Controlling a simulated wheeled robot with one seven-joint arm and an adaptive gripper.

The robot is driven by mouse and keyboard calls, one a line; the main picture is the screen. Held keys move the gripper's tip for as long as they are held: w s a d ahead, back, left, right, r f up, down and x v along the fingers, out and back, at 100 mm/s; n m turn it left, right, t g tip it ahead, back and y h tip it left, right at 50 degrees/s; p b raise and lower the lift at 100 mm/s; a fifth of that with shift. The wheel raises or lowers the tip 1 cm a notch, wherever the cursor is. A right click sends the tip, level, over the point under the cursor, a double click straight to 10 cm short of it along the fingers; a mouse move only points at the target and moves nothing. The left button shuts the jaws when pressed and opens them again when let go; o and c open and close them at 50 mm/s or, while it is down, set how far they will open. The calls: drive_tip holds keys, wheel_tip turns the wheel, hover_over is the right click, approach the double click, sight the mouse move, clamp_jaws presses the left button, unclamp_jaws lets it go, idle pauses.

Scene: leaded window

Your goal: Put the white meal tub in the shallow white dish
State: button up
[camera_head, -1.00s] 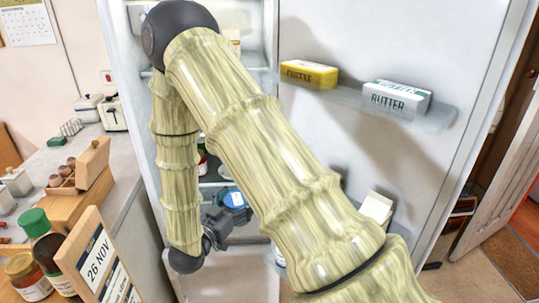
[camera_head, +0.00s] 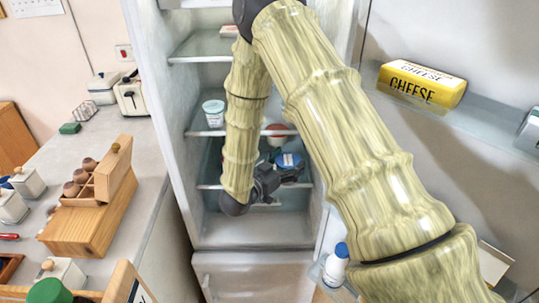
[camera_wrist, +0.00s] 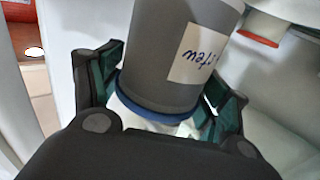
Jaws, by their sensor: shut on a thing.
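My gripper (camera_head: 268,180) is in the fridge at the height of the lower shelf. In the wrist view my gripper (camera_wrist: 160,100) is shut, its fingers on both sides of a tub (camera_wrist: 175,60). This tub has grey-looking sides, a blue rim and a pale handwritten label that reads upside down. Something white shows beside the rim between the fingers. In the head view the tub's blue top (camera_head: 289,159) shows beside my gripper. Whether this is the white meal tub, I cannot tell. I cannot make out a shallow white dish.
A white tub (camera_head: 213,113) stands on the shelf above, left of my arm. A red-topped jar (camera_head: 276,129) is behind my arm. The open door holds a cheese pack (camera_head: 421,84) and a bottle (camera_head: 336,266). The counter (camera_head: 135,175) at left carries an egg box (camera_head: 92,185).

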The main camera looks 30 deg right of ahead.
drive_tip(key=shift+w+a+f+p, duration=0.15)
drive_tip(key=shift+w+f+p, duration=0.65)
drive_tip(key=shift+w, duration=0.85)
drive_tip(key=shift+w+a+f+p, duration=0.2)
drive_tip(key=shift+w+f+p, duration=0.55)
drive_tip(key=shift+w, duration=0.95)
drive_tip(key=shift+w+a+f+p, duration=0.15)
drive_tip(key=shift+w+f+p, duration=0.6)
drive_tip(key=shift+w, duration=0.9)
drive_tip(key=shift+f, duration=0.1)
drive_tip(key=o, duration=1.5)
drive_tip(key=shift+c, duration=0.2)
drive_tip(key=shift+a, duration=0.1)
drive_tip(key=b+v, duration=0.4)
drive_tip(key=v, duration=0.7)
drive_tip(key=shift+s+a, duration=0.15)
drive_tip(key=shift+a, duration=0.25)
